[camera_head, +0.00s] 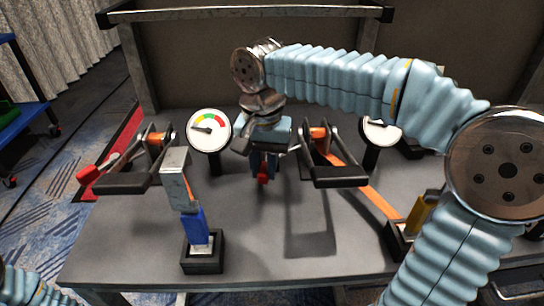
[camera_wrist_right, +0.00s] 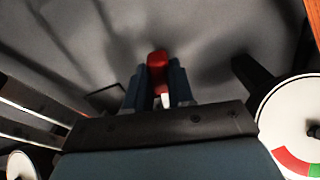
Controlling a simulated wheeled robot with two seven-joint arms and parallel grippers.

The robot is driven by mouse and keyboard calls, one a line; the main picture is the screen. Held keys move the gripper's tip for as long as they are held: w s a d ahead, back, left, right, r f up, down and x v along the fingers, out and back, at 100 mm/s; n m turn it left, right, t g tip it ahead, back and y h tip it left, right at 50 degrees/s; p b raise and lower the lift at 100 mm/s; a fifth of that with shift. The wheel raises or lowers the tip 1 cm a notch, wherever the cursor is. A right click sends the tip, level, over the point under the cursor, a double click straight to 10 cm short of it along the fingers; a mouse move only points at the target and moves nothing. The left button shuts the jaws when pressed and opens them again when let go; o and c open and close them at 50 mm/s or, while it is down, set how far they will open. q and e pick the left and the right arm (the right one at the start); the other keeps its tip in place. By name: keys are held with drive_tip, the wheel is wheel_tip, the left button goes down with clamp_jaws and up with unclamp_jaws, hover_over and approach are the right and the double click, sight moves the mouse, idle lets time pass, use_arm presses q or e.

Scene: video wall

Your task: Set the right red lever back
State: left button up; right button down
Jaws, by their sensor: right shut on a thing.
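The right red lever (camera_head: 262,179) shows as a small red handle below my right gripper (camera_head: 264,166), just left of the right black clamp frame (camera_head: 335,178). My right gripper is shut on the handle, with its fingers pointing down. In the right wrist view the red handle (camera_wrist_right: 158,62) sits between the two blue-grey fingers (camera_wrist_right: 160,88). The wrist hides most of the lever's shaft in the head view. The left red lever (camera_head: 90,174) sticks out to the left of the left black clamp frame (camera_head: 135,183). My left gripper is out of view.
A round gauge (camera_head: 209,130) stands left of my right gripper; a second gauge (camera_head: 380,131) is partly behind my right arm. A blue and grey upright piece (camera_head: 194,225) stands in a black holder (camera_head: 203,254). The grey tabletop (camera_head: 300,265) is clear at the front middle.

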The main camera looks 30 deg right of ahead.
drive_tip(key=shift+w+a+f+m, duration=0.15)
drive_tip(key=shift+w+a+m, duration=0.3)
drive_tip(key=shift+m, duration=0.65)
drive_tip(key=shift+a, duration=0.1)
drive_tip(key=c, duration=1.2)
unclamp_jaws()
drive_tip(key=shift+c, duration=0.2)
wheel_tip(320, 180, up, 14)
drive_tip(key=shift+p, duration=0.3)
drive_tip(key=shift+f, duration=0.15)
